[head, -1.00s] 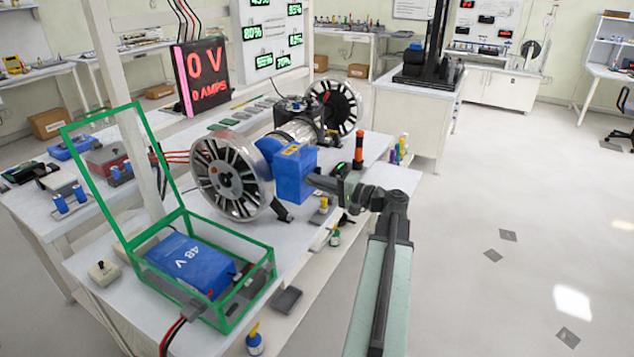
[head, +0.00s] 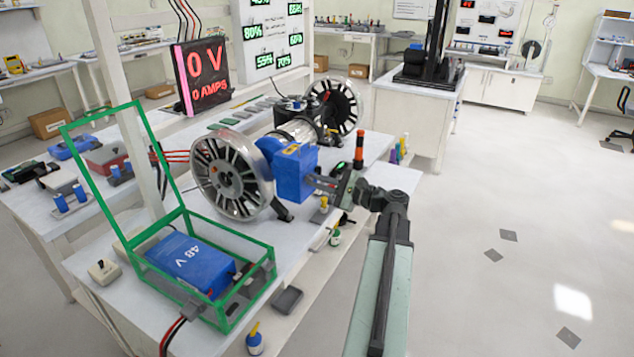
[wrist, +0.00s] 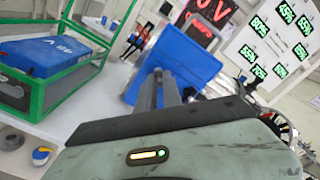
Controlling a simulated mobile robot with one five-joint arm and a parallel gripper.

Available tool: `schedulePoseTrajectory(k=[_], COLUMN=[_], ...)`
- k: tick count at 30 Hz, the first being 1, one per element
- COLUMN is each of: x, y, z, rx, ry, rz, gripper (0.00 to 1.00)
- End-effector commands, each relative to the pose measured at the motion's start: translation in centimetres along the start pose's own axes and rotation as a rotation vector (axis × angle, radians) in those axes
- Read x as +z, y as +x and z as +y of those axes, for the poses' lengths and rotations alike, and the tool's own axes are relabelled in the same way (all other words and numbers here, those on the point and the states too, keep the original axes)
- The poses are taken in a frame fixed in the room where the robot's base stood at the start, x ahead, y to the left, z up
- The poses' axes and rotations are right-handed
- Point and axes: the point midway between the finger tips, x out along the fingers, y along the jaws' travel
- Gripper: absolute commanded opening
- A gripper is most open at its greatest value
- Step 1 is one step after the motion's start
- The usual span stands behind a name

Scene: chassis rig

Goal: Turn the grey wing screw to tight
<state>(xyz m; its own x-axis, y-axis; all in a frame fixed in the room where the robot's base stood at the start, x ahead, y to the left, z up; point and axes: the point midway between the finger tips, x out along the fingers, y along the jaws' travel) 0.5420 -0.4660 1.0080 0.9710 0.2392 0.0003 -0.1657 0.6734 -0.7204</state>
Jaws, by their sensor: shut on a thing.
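A blue box (head: 292,175) sits at the near side of the wheel and motor rig, and it fills the middle of the wrist view (wrist: 178,52). My gripper (head: 314,182) reaches it from the right, with its fingers against the box's near face. In the wrist view, my two grey fingers (wrist: 158,82) are close together and end at that face. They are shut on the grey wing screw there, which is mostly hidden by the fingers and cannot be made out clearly.
A spoked silver wheel (head: 232,176) stands just left of the box. A green-framed case (head: 262,262) with a blue 48 V battery (head: 192,262) is at the front left. An orange-topped black post (head: 358,150) stands behind my wrist.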

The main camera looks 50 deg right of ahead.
Motion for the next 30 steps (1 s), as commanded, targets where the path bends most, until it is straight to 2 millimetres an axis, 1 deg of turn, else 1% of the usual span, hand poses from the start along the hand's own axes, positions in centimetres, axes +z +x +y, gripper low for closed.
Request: schedulePoseTrajectory(k=[12, 18, 24, 30], x=[-0.05, -0.03, -0.01, 0.01], y=[-0.07, -0.07, -0.07, -0.07], z=[0.25, 0.31, 0.35, 0.38], rx=[0.003, 0.003, 0.003, 0.003], ry=[0.389, 0.557, 0.689, 0.771], rz=[0.003, 0.004, 0.004, 0.004], gripper=[0.0, 0.0, 0.0, 0.0])
